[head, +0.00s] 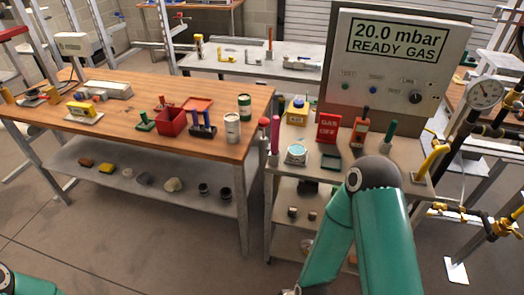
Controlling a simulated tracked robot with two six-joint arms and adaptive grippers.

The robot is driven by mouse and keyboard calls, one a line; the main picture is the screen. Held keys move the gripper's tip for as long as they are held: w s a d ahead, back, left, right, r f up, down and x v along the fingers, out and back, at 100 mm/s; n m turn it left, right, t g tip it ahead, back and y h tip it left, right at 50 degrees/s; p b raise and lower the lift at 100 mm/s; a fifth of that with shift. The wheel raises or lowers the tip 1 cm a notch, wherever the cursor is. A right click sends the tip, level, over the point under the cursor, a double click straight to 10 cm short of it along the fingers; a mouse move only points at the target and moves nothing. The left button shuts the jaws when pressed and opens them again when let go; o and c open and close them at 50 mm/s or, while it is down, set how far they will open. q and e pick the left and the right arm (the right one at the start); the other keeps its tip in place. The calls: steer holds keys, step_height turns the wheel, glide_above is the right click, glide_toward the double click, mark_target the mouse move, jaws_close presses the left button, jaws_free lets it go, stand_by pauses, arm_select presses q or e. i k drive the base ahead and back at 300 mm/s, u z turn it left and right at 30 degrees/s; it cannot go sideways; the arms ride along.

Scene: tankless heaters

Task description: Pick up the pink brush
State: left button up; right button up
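A pink, upright, handle-like object (275,134), which looks like the pink brush, stands at the left edge of the grey cart top, beside a dark red-capped item. Its lower end is too small to make out clearly. My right arm's teal links rise in front of the cart and bend back down to the bottom edge, apart from the pink object in the picture.
The cart (410,184) also holds a yellow-and-blue container (297,110), a red "GAS OFF" sign (328,128), a round gauge-like item (296,154) and a green handle (388,136). A gas panel (392,62) stands behind. A wooden workbench (125,122) with tools is left.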

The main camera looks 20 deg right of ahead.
mark_target(276, 120)
steer(key=z, duration=0.15)
steer(key=i, duration=0.85)
